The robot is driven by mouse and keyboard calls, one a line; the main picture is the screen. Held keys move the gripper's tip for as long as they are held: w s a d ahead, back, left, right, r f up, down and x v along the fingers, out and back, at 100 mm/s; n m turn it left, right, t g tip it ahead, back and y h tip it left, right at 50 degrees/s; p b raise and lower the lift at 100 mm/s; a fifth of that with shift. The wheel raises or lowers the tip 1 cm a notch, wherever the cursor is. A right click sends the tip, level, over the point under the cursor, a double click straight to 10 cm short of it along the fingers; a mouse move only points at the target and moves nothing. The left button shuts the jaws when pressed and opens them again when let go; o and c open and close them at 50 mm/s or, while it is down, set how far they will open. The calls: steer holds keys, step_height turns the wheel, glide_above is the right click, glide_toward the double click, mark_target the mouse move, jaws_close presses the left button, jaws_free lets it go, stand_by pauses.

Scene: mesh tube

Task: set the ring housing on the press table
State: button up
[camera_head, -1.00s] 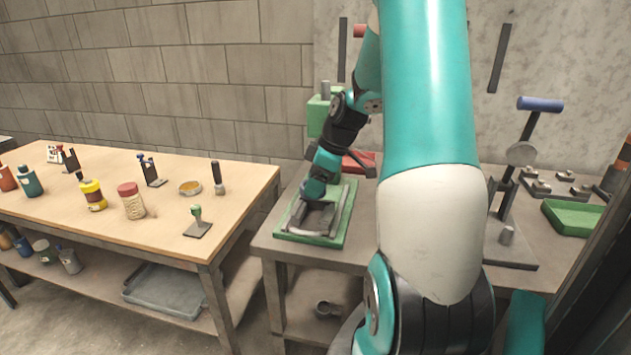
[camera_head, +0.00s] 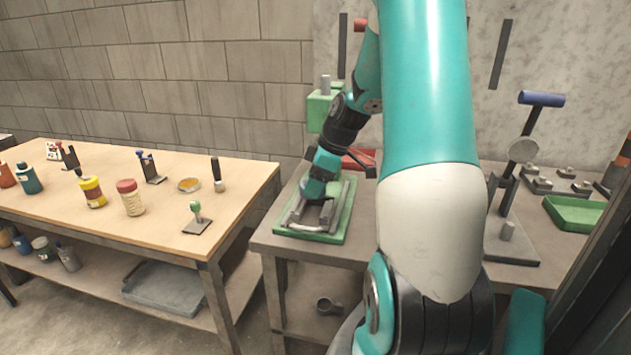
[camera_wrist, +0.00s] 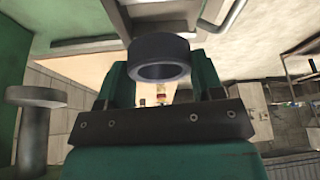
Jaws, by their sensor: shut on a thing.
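The ring housing (camera_wrist: 160,58), a short dark grey ring, sits between the two green fingers of my gripper (camera_wrist: 163,80) in the wrist view. The fingers are shut on its sides, and its open bore faces the camera. In the head view my gripper (camera_head: 316,193) is low over the green base (camera_head: 335,233) of the press at the left end of the grey bench. The press's green head (camera_head: 320,110) stands behind it. The ring is not clear in the head view, so I cannot tell whether it touches the press table.
A lever press (camera_head: 507,232) with a blue handle and a green tray (camera_head: 573,214) stand on the right of the bench. A wooden table (camera_head: 120,225) with bottles and small tools is on the left.

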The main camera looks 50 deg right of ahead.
steer(key=shift+f+b, duration=1.3)
steer(key=shift+f, duration=0.4)
stand_by(1.6)
steer(key=o, duration=1.2)
steer(key=p+v, duration=0.1)
steer(key=v, duration=1.6)
steer(key=shift+r, duration=0.2)
steer(key=shift+s, duration=0.15)
